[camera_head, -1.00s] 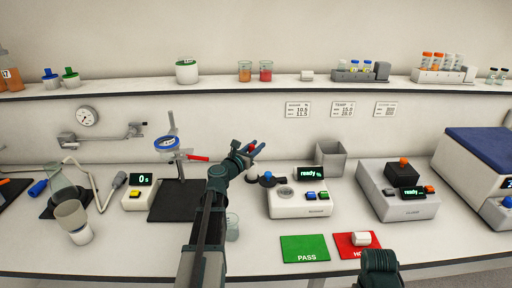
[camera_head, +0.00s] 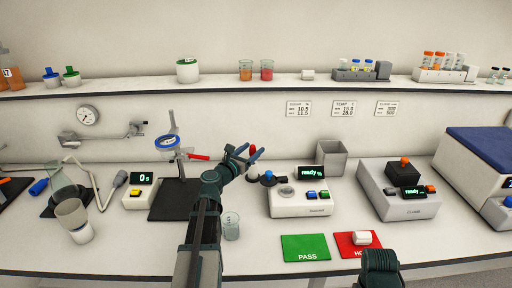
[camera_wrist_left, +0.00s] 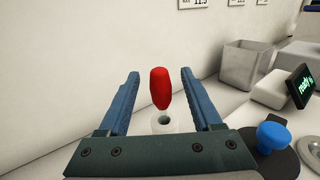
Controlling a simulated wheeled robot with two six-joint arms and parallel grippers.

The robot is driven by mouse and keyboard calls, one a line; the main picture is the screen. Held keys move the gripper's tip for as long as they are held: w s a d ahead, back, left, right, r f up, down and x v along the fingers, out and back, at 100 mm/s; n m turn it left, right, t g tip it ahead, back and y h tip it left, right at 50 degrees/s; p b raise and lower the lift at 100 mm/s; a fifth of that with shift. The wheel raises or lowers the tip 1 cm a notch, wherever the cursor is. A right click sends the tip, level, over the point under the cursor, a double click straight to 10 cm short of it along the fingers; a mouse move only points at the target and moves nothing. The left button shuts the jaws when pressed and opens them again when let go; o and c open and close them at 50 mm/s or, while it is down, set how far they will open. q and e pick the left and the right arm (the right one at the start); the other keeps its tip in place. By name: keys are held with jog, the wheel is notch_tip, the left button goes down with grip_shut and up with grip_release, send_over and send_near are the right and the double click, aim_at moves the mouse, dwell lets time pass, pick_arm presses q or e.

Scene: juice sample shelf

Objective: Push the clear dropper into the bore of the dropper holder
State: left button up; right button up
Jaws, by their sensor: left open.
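The dropper's red bulb (camera_head: 253,149) stands upright at the back of the bench. In the left wrist view the red bulb (camera_wrist_left: 160,88) is above the white dropper holder (camera_wrist_left: 162,127), with the round bore showing just below it. The clear tube is too faint to make out, so I cannot tell how deep it sits. The holder (camera_head: 251,170) is partly hidden in the head view. My left gripper (camera_head: 245,153) is open, its blue fingers either side of the bulb with gaps on both sides. Of my right arm, only a dark part shows at the bottom edge; its fingers are not visible.
A device with a blue knob (camera_head: 268,175) and a ready display stands just right of the holder. A grey bin (camera_head: 331,158) is behind it. A stand with a blue ring (camera_head: 166,142) is left, and a clear beaker (camera_head: 231,228) sits in front, beside my arm.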

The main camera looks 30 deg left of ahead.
pick_arm(q)
jog(key=s, duration=1)
jog(key=shift+s+a, duration=0.15)
jog(key=shift+a, duration=0.05)
